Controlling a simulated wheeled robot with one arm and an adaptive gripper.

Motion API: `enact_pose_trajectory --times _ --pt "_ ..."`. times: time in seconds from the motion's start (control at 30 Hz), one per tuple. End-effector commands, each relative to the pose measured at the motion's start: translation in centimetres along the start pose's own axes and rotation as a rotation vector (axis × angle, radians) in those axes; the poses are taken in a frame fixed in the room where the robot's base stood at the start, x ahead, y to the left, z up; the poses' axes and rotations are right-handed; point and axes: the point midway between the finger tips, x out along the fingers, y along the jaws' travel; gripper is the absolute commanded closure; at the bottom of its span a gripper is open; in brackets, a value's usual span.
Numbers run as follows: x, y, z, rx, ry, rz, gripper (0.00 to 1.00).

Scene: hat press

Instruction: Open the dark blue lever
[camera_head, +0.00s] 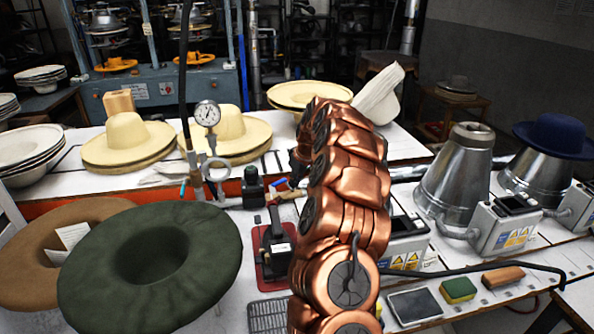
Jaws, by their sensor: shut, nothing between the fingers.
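A small blue lever-like handle (278,183) shows just left of my copper arm, beside the black fittings on the white table. It is small in the picture, and I cannot tell its exact angle or whether it is the dark blue lever. My arm rises through the middle of the view and covers what lies behind it. My gripper is not visible; it is hidden behind the arm links.
A pressure gauge (207,113) stands on a pipe left of the arm. A green felt hat (150,268) fills the lower left. Metal cones (457,180) and control boxes (505,222) stand right. Cream hats (127,139) lie behind.

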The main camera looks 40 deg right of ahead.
Motion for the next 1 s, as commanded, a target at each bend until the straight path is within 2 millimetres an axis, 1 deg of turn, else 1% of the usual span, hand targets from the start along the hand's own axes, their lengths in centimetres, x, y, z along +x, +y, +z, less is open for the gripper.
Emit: enact_pose_trajectory --times 0.03,0.23,0.4,0.6,0.8,1.0 --pt "0.8 -0.1 0.1 0.0 -0.006 -0.003 1.0" --pt "3.5 -0.1 -0.1 0.0 -0.002 -0.001 1.0" --pt "3.9 0.1 -1.7 0.0 0.0 0.002 1.0" --pt "4.4 0.0 -2.9 0.0 -0.001 0.001 1.0" --pt "4.8 0.0 -3.6 0.0 0.0 0.0 1.0" --pt "4.8 0.0 -3.7 0.0 0.0 0.0 1.0"
